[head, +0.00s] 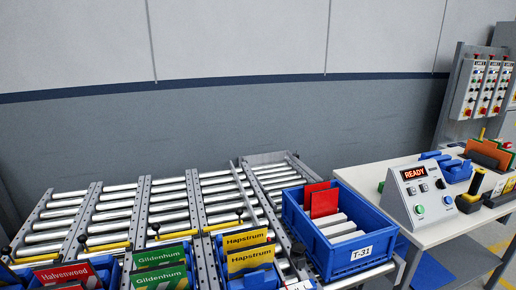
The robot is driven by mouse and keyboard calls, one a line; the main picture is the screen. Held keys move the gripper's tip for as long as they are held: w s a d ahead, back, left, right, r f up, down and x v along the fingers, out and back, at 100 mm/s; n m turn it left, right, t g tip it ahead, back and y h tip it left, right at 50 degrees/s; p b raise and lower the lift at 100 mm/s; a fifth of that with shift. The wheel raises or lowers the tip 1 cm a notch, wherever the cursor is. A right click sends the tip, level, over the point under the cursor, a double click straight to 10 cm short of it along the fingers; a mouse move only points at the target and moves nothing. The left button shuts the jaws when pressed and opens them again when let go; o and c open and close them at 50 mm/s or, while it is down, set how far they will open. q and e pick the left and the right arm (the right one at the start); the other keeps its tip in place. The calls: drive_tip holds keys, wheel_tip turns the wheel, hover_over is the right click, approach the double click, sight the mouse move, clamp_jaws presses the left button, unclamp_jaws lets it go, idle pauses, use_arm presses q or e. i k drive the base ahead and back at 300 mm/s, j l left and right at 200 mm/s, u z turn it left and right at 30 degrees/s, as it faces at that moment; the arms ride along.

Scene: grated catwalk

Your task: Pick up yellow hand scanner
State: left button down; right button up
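A yellow and black upright tool (476,182), which looks like the yellow hand scanner, is at the right on the white-topped table. Neither of my grippers shows in the head view.
A control box (418,192) with a lit READY display stands left of the scanner on the table (372,178). A blue crate T-31 (364,253) and roller lanes (115,215) fill the middle and left.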

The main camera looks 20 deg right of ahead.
sight(472, 197)
drive_tip(key=l, duration=1.1)
drive_tip(key=k+l, duration=0.1)
drive_tip(key=l, duration=1)
drive_tip(key=k+z, duration=0.05)
